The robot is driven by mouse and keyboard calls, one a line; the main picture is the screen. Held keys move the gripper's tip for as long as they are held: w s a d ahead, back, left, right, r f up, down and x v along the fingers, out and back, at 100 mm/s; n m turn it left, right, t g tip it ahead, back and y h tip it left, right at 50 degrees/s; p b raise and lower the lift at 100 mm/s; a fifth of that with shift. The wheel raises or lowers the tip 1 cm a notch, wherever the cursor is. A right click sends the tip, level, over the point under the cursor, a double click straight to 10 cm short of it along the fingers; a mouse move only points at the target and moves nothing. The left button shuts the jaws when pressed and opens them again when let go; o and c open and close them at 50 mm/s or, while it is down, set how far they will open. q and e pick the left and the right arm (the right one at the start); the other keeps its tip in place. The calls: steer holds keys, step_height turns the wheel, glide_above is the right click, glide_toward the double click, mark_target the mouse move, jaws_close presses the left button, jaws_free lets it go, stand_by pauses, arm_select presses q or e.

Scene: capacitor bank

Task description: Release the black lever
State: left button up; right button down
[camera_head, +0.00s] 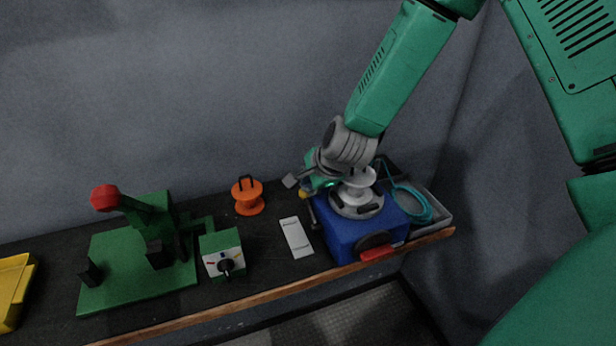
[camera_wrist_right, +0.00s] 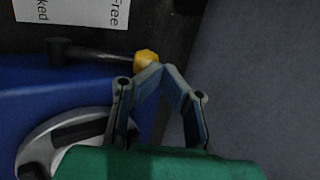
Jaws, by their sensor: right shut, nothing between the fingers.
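The black lever (camera_wrist_right: 95,52) has a yellow knob (camera_wrist_right: 147,58) at its end and lies along the edge of a blue box (camera_wrist_right: 50,95). In the head view the lever (camera_head: 313,211) stands at the left side of the blue box (camera_head: 342,238), partly hidden near my gripper. My right gripper (camera_wrist_right: 163,68) is shut and empty, its fingertips close beside the yellow knob; I cannot tell whether they touch. In the head view the right gripper (camera_head: 291,181) reaches in above the box's back left corner. My left gripper is out of view.
A white label card (camera_head: 296,237) reading "Free" lies left of the box. An orange piece (camera_head: 248,197), a green control box (camera_head: 222,254) and a green stand with a red knob (camera_head: 105,197) are farther left. A grey tray (camera_head: 436,211) with a teal cable is at right.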

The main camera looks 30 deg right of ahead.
steer(key=shift+f, duration=0.1)
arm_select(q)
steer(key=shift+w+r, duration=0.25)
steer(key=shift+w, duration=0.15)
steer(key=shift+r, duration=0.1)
arm_select(e)
steer(key=shift+r+p, duration=0.4)
steer(key=shift+p, duration=0.15)
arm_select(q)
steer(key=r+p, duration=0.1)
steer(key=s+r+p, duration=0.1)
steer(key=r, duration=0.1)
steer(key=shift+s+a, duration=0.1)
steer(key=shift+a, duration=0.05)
arm_select(e)
step_height(320, 180, up, 13)
steer(key=s+d, duration=0.1)
steer(key=s, duration=0.1)
steer(key=shift+s+d, duration=0.3)
steer(key=shift+s, duration=0.1)
steer(key=shift+f, duration=0.2)
